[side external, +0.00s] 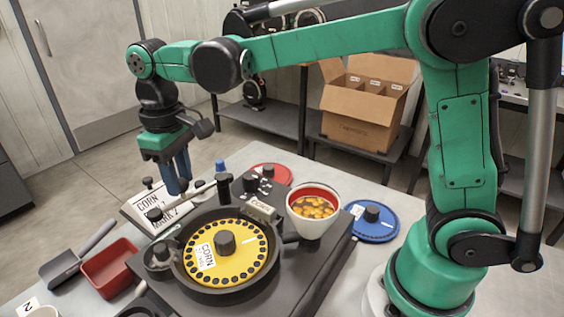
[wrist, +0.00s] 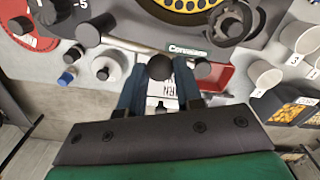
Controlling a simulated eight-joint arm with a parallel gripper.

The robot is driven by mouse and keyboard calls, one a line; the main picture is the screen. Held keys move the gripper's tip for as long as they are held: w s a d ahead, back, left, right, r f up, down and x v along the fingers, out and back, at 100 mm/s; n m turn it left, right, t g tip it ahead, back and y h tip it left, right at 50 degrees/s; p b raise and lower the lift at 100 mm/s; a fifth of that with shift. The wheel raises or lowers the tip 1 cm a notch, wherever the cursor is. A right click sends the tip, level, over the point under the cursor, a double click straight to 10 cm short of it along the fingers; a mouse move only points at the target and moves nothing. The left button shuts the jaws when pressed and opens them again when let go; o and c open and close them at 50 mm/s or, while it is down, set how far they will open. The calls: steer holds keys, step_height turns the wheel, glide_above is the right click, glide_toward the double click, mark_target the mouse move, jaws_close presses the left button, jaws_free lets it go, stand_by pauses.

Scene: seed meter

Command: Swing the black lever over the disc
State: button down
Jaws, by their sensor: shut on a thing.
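The lever is a pale metal rod (wrist: 125,44) with a black round knob (wrist: 160,67) at its end. In the side view its rod (side external: 205,187) reaches from the black machine toward my fingers. My gripper (side external: 179,190) points down at the far left of the machine, its blue fingers on either side of the knob in the wrist view (wrist: 159,88).
A white cup of corn (side external: 312,222) stands right of the disc. A blue disc (side external: 380,230) and a red disc (side external: 281,171) lie behind. A red tray (side external: 108,270), a scoop (side external: 63,268) and a sign (side external: 133,208) are at the left, near my gripper.

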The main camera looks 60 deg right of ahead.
mark_target(204, 221)
steer(key=shift+s, duration=0.2)
stand_by(0.4)
steer(key=n, duration=0.1)
steer(key=s+n, duration=0.1)
steer(key=shift+s+n, duration=0.25)
steer(key=shift+n, duration=0.15)
steer(key=s+n, duration=0.1)
steer(key=n, duration=0.1)
steer(key=shift+s+d+n, duration=0.15)
steer(key=shift+s+n, duration=0.2)
steer(key=shift+n, duration=0.05)
steer(key=s+n, duration=0.1)
steer(key=d+n, duration=0.1)
steer(key=n, duration=0.1)
steer(key=shift+s, duration=0.4)
steer(key=shift+s+d+n, duration=0.4)
steer(key=shift+s+n, duration=0.1)
steer(key=shift+n, duration=0.7)
steer(key=c, duration=0.6)
jaws_free()
steer(key=shift+r, duration=0.1)
